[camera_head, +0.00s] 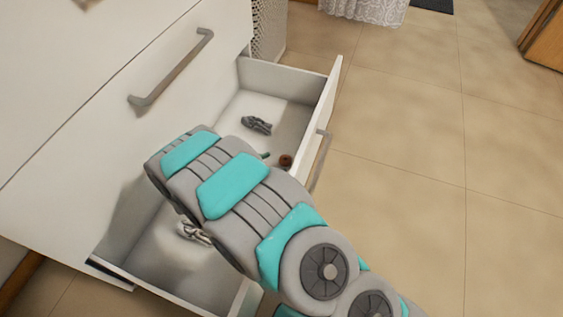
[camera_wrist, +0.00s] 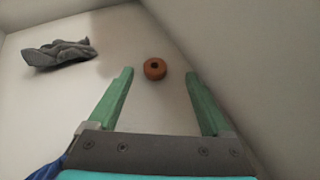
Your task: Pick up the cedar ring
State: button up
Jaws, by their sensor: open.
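The cedar ring (camera_wrist: 155,69) is a small reddish-brown ring with a dark hole, lying on the drawer floor in the wrist view. In the head view the ring (camera_head: 286,161) lies in the open drawer, close to the front panel. My gripper (camera_wrist: 160,76) is open and empty, with its two green fingers reaching down into the drawer. In the wrist view the ring shows between and slightly beyond the fingertips, apart from both. In the head view my arm hides most of the gripper; only a green bit of a finger shows left of the ring.
The white drawer (camera_head: 325,95) stands open. A grey crumpled object (camera_head: 257,125) lies in it, also at the upper left of the wrist view (camera_wrist: 60,53). A metallic object (camera_head: 194,233) lies in the drawer's nearer part. The drawer walls stand close around my gripper.

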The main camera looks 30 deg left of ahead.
aim_at(287, 158)
jog(key=shift+s+a+f+n+t, duration=0.4)
jog(key=shift+s+f+n, duration=0.15)
jog(key=shift+f+n, duration=0.2)
jog(key=shift+w+f, duration=0.15)
jog(key=shift+f, duration=0.05)
jog(key=b+x, duration=0.1)
jog(key=x, duration=0.6)
jog(key=shift+w, duration=0.2)
grip_shut()
